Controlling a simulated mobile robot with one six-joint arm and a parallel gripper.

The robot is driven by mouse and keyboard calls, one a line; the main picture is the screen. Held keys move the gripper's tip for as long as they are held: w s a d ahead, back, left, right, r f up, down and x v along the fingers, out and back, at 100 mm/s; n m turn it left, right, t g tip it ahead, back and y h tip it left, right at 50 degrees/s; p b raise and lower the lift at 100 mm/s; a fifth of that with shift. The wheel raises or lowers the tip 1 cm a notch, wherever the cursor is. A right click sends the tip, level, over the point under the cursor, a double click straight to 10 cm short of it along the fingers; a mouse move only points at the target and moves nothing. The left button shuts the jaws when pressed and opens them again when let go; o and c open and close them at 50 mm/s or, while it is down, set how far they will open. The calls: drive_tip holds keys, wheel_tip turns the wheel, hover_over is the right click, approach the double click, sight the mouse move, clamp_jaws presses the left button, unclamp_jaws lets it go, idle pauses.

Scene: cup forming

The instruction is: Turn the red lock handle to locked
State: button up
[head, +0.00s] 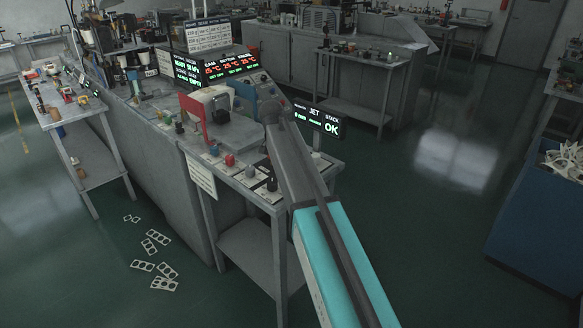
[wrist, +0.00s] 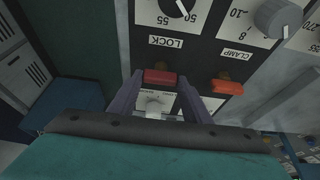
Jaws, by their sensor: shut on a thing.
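The red lock handle (wrist: 161,77) shows in the wrist view, beside the LOCK label on a dark control panel with white scale plates. My gripper (wrist: 160,84) has one finger on each side of the handle and is shut on it. The handle lies roughly crosswise between the fingertips. Its pivot and any position marks are mostly hidden, so I cannot tell whether it stands at locked. In the head view my arm reaches to the machine, and the fingers and handle are hidden behind it.
An orange-red clamp handle (wrist: 228,87) sits close to the right of my right finger. A grey knob (wrist: 279,18) and a black knob (wrist: 178,6) are on the panel. The head view shows a JET STACK display (head: 318,119) reading OK, right of my arm.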

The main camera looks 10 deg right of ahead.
drive_tip(key=shift+s, duration=0.15)
drive_tip(key=o, duration=1)
drive_tip(key=shift+o, duration=0.2)
drive_tip(key=shift+r, duration=0.1)
drive_tip(key=b+v, duration=0.3)
drive_tip(key=v, duration=1)
drive_tip(key=shift+r, duration=0.3)
